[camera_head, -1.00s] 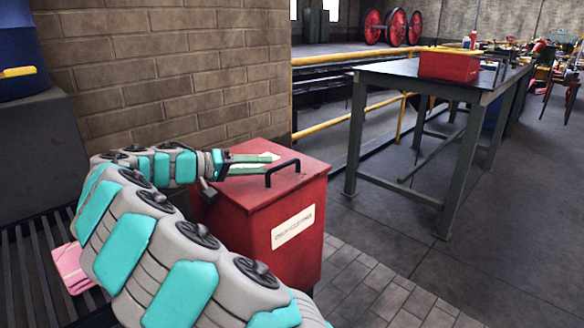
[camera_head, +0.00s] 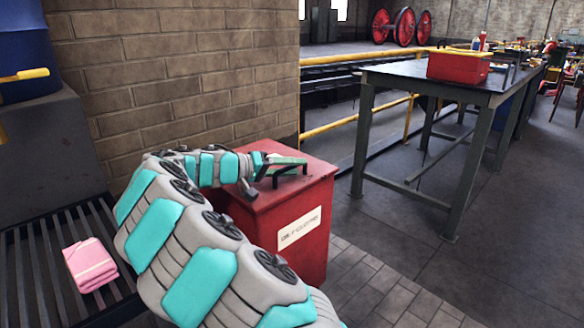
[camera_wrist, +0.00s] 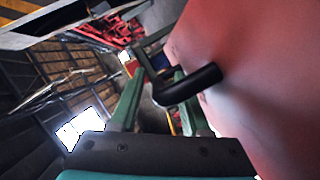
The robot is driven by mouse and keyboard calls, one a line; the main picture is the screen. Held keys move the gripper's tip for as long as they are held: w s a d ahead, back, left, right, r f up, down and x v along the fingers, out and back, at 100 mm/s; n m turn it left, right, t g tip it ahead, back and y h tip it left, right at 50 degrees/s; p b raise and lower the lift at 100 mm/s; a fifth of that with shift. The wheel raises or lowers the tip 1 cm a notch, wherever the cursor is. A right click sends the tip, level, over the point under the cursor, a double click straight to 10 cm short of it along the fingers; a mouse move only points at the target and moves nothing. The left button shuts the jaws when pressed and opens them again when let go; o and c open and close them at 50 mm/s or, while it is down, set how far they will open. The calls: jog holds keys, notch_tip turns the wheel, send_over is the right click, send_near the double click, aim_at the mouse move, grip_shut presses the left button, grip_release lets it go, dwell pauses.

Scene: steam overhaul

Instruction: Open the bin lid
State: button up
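The red bin (camera_head: 312,258) stands against the brick wall, with its lid (camera_head: 318,174) lying shut on top. The lid's black bar handle (camera_head: 283,177) is at my gripper (camera_head: 284,162), which reaches across the lid from the left. In the wrist view my gripper (camera_wrist: 158,108) shows two green fingers spread apart. The black handle (camera_wrist: 190,86) crosses in front of the right finger and reaches into the space between the fingers. The red lid surface (camera_wrist: 260,90) fills the right side there. I cannot tell whether a finger touches the handle.
A pink folded cloth (camera_head: 90,265) lies on the slatted bench (camera_head: 40,260) at left. A dark metal table (camera_head: 400,73) with a red box (camera_head: 458,66) stands at right. Yellow railings (camera_head: 335,125) run behind the bin. The floor (camera_head: 400,265) at front right is clear.

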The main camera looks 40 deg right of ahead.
grip_shut()
dwell(1.2)
